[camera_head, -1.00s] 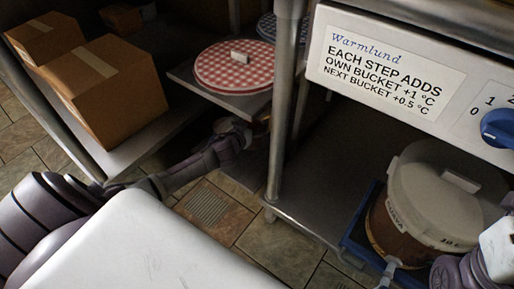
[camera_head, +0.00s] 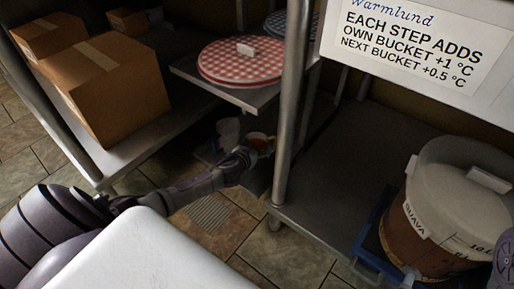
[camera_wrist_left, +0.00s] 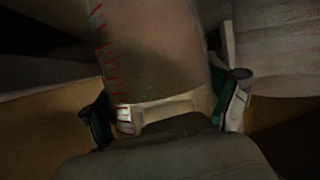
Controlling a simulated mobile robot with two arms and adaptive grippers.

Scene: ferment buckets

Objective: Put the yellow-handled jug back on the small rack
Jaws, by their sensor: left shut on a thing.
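My left gripper (camera_wrist_left: 178,112) is shut on the pale yellowish handle (camera_wrist_left: 165,112) of a translucent jug (camera_wrist_left: 155,50) with red graduation marks. In the head view, my left arm reaches low under the shelf with the checked lid, and its gripper (camera_head: 243,155) is small and dark there. A whitish vessel (camera_head: 229,131), probably this jug, shows just behind the gripper. The small rack cannot be made out clearly in the shadow. My right gripper is out of view.
An orange-and-white container (camera_head: 262,142) stands close right of the left gripper. A red checked lid (camera_head: 241,62) lies on the shelf above. A metal post (camera_head: 293,100) rises to the right. Cardboard boxes (camera_head: 112,92) are at left. A lidded bucket (camera_head: 415,235) stands at right.

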